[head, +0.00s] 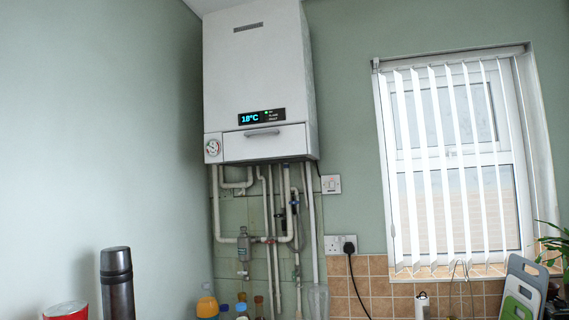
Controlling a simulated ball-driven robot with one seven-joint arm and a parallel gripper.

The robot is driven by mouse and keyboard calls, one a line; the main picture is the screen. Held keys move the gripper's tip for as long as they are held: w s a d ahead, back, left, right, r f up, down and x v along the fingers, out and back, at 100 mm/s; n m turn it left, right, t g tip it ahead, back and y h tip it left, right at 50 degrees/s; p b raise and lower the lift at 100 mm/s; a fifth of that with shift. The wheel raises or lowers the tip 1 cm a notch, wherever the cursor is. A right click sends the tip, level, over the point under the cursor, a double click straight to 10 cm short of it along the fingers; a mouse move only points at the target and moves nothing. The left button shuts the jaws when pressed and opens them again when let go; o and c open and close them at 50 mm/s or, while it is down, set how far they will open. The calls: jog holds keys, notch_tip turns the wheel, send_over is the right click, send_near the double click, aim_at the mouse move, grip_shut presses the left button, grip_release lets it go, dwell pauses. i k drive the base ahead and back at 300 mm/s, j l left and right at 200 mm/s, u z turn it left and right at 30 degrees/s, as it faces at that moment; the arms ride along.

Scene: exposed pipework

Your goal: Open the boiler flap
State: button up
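A white boiler (255,75) hangs high on the green wall, left of the window. Its flap (264,144) is the panel at the lower front, with a grey bar handle (262,132) along its upper part. The flap looks shut. A display (262,117) reading 19°C or similar sits just above it, and a round gauge (212,147) sits to its left. My gripper is not in view.
Pipes (270,215) run down the wall below the boiler. Bottles (207,302), a dark flask (117,283) and a red container (66,311) stand along the bottom edge. Chopping boards (523,287) stand at lower right, below the window (455,160). The space before the boiler looks clear.

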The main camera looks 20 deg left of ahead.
aim_at(289, 140)
jog(key=i, duration=0.9)
jog(key=i+z, duration=0.1)
jog(key=i, duration=0.8)
jog(key=i+j, duration=0.2)
jog(key=i, duration=0.7)
jog(key=l+z, duration=0.05)
